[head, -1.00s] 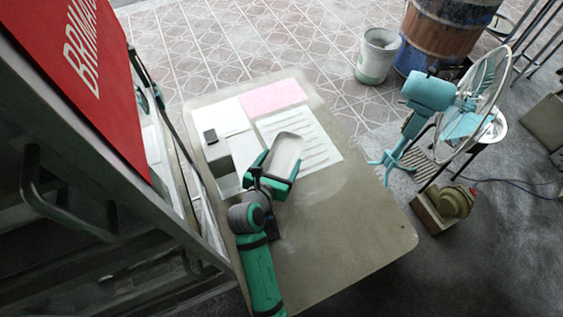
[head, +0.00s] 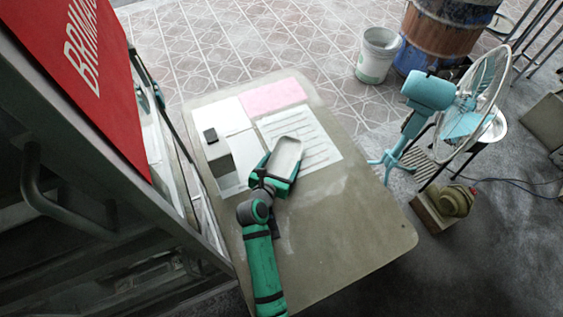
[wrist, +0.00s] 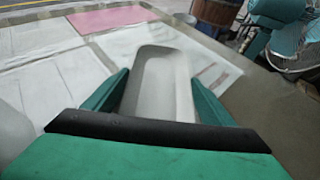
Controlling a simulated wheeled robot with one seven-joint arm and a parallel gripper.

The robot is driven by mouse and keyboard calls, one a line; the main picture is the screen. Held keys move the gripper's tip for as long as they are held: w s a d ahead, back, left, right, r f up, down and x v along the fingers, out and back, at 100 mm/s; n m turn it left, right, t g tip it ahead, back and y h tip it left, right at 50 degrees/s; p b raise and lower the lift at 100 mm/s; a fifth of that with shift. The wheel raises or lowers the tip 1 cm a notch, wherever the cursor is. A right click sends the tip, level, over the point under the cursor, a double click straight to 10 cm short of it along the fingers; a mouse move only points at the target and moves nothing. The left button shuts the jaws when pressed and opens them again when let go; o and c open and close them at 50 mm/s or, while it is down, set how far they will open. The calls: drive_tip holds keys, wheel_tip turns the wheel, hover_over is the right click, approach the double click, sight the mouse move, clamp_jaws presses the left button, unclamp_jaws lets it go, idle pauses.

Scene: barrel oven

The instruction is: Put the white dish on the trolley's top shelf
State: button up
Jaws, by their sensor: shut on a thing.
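The white dish (head: 286,155) is a long, shallow, rounded tray; it also fills the middle of the wrist view (wrist: 162,85). My green gripper (head: 276,170) is shut on the dish, with one finger along each side in the wrist view (wrist: 160,98). The dish is over the table among the papers; I cannot tell whether it touches the surface. I cannot make out the trolley's top shelf with certainty in either view.
A red-signed cabinet (head: 85,85) stands left. A turquoise fan (head: 430,95) stands right, near a white bucket (head: 378,55). The table's front right is bare.

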drive_tip(key=o, duration=1.1)
drive_tip(key=shift+f, duration=0.1)
